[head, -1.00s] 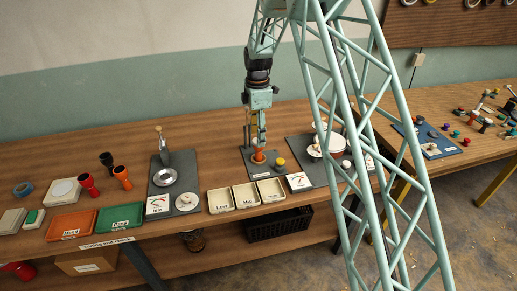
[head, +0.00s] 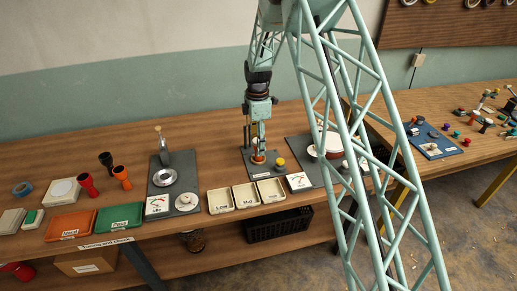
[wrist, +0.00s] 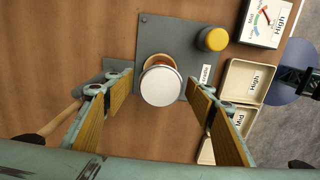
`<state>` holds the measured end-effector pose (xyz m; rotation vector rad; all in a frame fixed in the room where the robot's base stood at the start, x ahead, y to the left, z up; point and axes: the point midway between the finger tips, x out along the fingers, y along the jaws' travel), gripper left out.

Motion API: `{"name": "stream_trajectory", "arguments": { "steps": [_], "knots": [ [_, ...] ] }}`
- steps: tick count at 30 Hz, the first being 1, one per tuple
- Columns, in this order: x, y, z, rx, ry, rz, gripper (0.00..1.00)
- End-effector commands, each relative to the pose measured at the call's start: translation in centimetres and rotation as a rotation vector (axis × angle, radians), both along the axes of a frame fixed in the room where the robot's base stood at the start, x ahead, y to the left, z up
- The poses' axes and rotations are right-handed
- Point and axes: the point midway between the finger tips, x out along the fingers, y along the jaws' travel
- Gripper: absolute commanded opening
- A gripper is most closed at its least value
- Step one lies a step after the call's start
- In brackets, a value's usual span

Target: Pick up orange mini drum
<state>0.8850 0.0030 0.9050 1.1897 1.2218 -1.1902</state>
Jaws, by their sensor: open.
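An orange piece with a round white top (wrist: 161,86) stands on a grey plate (wrist: 148,28) in the wrist view. In the head view it shows as a small orange shape (head: 258,158) under my gripper (head: 258,149); its full form is hidden. My gripper is open, with one wood-faced finger on each side of the white top and gaps at both sides. An orange goblet-shaped mini drum (head: 122,178) stands on the bench at the left, well away from my gripper. A red one (head: 88,185) and a black one (head: 106,160) stand near it.
A yellow knob (wrist: 213,39) is on the same plate. Labelled cream trays (wrist: 247,80) lie along the bench front, and a dial marked High (wrist: 268,20) is near the plate.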

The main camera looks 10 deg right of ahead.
Motion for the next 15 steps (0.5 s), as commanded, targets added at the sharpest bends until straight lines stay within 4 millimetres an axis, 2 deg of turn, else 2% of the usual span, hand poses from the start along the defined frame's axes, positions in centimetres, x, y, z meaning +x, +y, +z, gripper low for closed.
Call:
{"name": "stream_trajectory", "arguments": {
  "steps": [5,15],
  "knots": [
    [0.01,0.00,0.02,0.000,0.000,0.000,0.50],
    [0.02,0.00,0.03,0.000,0.000,0.000,0.21]
  ]
}}
